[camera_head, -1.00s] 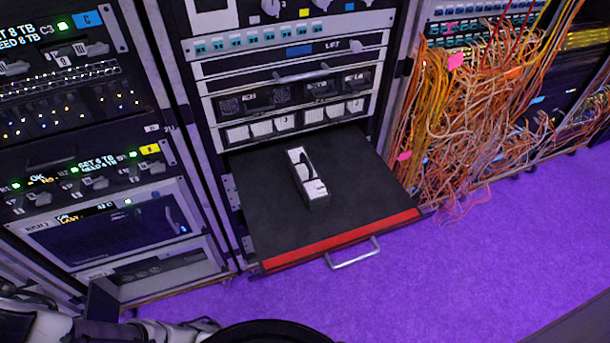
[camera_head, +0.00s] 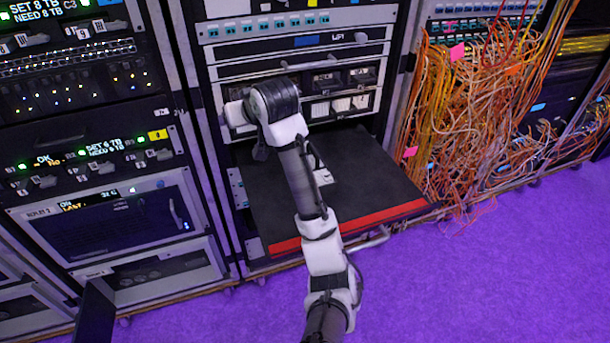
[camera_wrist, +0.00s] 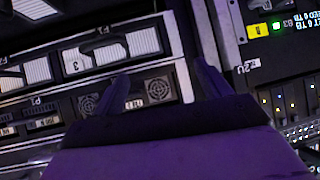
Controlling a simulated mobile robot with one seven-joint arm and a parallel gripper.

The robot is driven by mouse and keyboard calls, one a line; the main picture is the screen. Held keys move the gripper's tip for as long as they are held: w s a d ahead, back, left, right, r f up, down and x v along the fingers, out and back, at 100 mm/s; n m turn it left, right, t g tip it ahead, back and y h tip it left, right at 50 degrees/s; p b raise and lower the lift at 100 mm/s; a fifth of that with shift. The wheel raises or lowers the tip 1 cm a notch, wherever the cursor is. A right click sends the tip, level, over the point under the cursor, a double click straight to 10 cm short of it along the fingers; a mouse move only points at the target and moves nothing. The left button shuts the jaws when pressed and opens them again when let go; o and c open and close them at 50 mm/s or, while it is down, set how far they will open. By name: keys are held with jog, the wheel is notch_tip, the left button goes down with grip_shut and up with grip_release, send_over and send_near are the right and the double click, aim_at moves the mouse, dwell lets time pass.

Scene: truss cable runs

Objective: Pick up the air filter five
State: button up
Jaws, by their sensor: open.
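A white and black block (camera_head: 323,177), possibly the air filter, lies on the pulled-out black shelf in the head view, mostly hidden behind my arm. I cannot read a five on it. White ribbed panels like filters (camera_head: 350,104) sit in a rack row just above the shelf. They show in the wrist view (camera_wrist: 88,58), one beside a label reading 3. My gripper (camera_wrist: 158,84) is open and empty in the wrist view, its two fingers apart in front of the fan row and panels. In the head view its fingers are hidden; the wrist is at the rack's left side, above the shelf.
The black shelf (camera_head: 385,180) has a red front edge and a metal handle (camera_head: 365,243). Orange cables (camera_head: 475,110) hang in a dense tangle to the right. A rack with lit displays (camera_head: 85,150) stands on the left.

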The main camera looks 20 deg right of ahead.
jog(key=s+d+f+m+g+h, duration=0.1)
jog(key=s+d+g, duration=0.25)
jog(key=d, duration=0.45)
jog(key=s+d+f+g+h, duration=0.1)
jog(key=s+d+f+g, duration=0.2)
jog(key=d, duration=0.4)
jog(key=x, duration=0.4)
jog(key=b+x, duration=0.1)
jog(key=x, duration=0.1)
jog(key=shift+s+d+f, duration=0.2)
jog(key=shift+d+f, duration=0.05)
jog(key=shift+d, duration=0.05)
jog(key=shift+s+x, duration=0.15)
jog(key=shift+x, duration=1.25)
jog(key=shift+s+x, duration=0.15)
jog(key=shift+x, duration=1.3)
jog(key=shift+f, duration=0.1)
jog(key=c, duration=1.3)
